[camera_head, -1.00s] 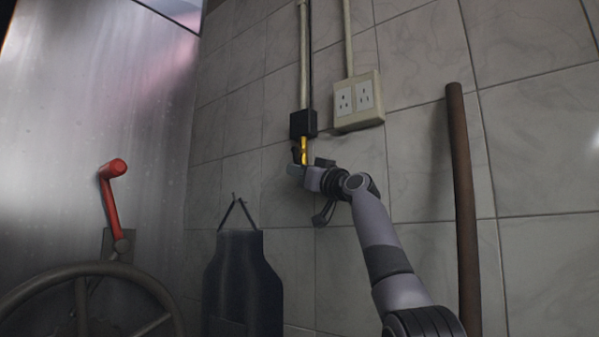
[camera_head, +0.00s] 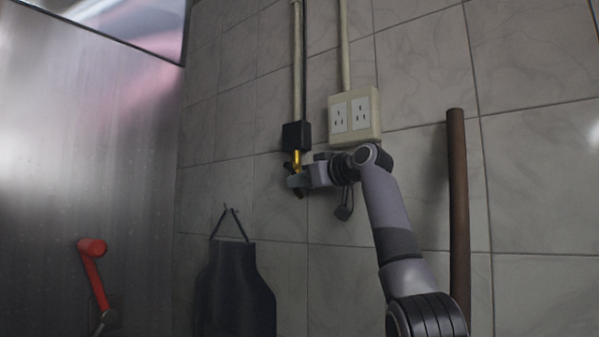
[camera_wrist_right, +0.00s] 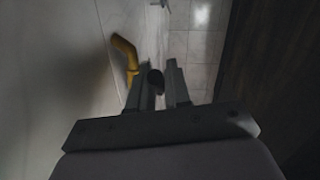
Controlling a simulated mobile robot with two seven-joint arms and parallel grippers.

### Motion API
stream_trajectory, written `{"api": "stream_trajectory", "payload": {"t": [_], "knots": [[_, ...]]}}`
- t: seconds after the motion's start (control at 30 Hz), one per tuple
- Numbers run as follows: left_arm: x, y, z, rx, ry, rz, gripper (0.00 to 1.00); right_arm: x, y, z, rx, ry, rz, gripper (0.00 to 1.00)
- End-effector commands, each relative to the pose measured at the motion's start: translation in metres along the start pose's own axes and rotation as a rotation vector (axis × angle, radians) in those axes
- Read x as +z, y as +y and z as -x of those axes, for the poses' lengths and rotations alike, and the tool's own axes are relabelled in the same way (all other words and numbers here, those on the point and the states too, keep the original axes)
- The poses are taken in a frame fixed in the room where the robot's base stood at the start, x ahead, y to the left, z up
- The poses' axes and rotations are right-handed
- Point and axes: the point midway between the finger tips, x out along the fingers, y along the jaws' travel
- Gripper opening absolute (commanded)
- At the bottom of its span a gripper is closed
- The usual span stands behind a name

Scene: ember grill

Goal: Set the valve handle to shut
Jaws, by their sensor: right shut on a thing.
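The valve on the tiled wall shows as a yellow piece (camera_head: 297,160) below a black box (camera_head: 296,135). In the right wrist view its bent yellow part (camera_wrist_right: 125,50) runs down beside the left finger. My right gripper (camera_head: 296,181) is at the lower end of the yellow piece, partly hiding it. In the wrist view the fingers (camera_wrist_right: 166,88) are closed in around a dark rounded part (camera_wrist_right: 155,80), which I take for the valve handle. The handle's exact angle is hard to tell. My left gripper is not in view.
A socket box (camera_head: 355,115) and conduits (camera_head: 344,45) are on the wall above right. A dark apron (camera_head: 235,288) hangs below left. A brown pole (camera_head: 458,210) stands right of my arm. A red lever (camera_head: 93,262) is at the left by a metal panel (camera_head: 90,150).

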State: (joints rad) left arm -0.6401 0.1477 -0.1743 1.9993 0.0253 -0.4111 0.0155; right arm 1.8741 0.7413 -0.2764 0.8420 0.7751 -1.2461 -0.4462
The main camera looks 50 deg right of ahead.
Motion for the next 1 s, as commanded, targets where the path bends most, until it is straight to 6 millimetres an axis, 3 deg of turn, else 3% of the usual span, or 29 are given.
{"api": "stream_trajectory", "payload": {"t": [0.37,0.4,0.43,0.77,1.0], "knots": [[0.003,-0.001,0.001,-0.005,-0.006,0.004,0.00,-0.002,0.001,0.002,0.001,-0.002,0.001,0.00],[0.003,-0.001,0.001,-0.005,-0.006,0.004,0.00,-0.002,0.001,0.002,0.001,-0.002,0.001,0.31],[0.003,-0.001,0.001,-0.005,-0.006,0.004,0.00,-0.002,0.001,0.002,0.001,-0.002,0.001,0.36],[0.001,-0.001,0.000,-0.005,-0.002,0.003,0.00,-0.001,0.001,0.003,0.000,-0.004,0.001,0.36],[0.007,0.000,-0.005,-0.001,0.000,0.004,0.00,0.000,0.001,0.034,0.002,0.001,0.002,0.36]]}}
